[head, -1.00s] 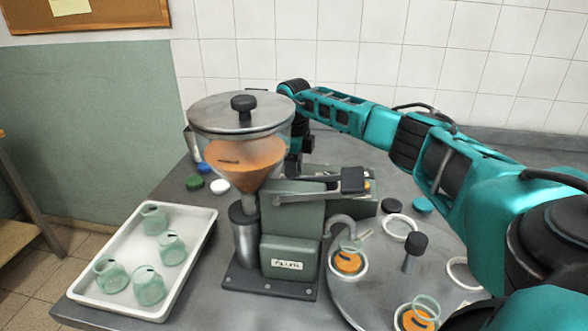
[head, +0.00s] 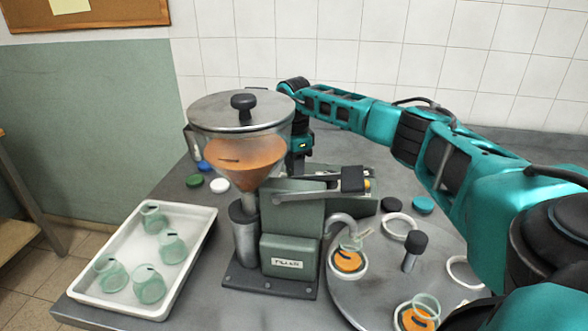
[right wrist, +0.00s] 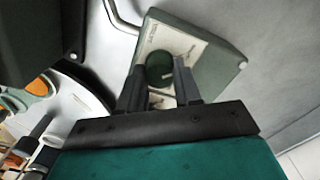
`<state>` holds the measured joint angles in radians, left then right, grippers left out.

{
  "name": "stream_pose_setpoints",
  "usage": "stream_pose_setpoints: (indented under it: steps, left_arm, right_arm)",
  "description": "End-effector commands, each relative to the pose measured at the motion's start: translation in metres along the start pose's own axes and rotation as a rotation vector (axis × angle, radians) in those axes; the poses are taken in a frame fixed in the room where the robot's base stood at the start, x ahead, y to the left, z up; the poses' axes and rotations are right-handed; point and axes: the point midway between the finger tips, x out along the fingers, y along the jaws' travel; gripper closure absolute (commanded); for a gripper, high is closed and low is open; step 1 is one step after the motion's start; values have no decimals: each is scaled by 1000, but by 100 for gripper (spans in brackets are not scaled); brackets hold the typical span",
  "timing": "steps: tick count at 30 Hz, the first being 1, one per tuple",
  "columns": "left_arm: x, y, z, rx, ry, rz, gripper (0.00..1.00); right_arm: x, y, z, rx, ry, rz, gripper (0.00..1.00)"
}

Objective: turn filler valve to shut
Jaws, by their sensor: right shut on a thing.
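The filler (head: 292,225) is a green machine with a glass hopper (head: 265,160) of orange stuff. In the right wrist view its green housing (right wrist: 215,75) carries a pale marked plate (right wrist: 188,48) with a round dark green valve knob (right wrist: 158,66). My right gripper (right wrist: 160,82) is shut on this knob, one finger on each side. In the head view the right gripper (head: 295,165) reaches down behind the filler, and the knob is hidden there. The pointer and small markings are too small to read. My left gripper is not in view.
A white tray (head: 207,232) with several glass jars stands at the left. A turntable (head: 382,285) with jars in white rings is at the right front. Loose lids, such as a white one (head: 220,185), lie around the filler. A lever (head: 318,188) tops the filler.

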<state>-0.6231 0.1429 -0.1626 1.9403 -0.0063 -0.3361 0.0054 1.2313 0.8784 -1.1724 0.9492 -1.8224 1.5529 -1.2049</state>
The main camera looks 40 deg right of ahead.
Motion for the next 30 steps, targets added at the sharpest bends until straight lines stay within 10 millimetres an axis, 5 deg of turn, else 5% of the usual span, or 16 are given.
stream_pose_setpoints:
  steps: [17, 18, 25, 30]
  left_arm:
    - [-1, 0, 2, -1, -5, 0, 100]
    - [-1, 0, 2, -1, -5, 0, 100]
    - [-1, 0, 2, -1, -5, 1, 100]
    - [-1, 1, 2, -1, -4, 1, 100]
  right_arm:
    - [-2, -1, 1, -29, -4, -4, 97]
    - [-2, -1, 1, -29, -4, -4, 63]
    - [-1, 0, 1, -29, -2, -2, 41]
    - [0, 0, 0, -28, -1, -1, 41]
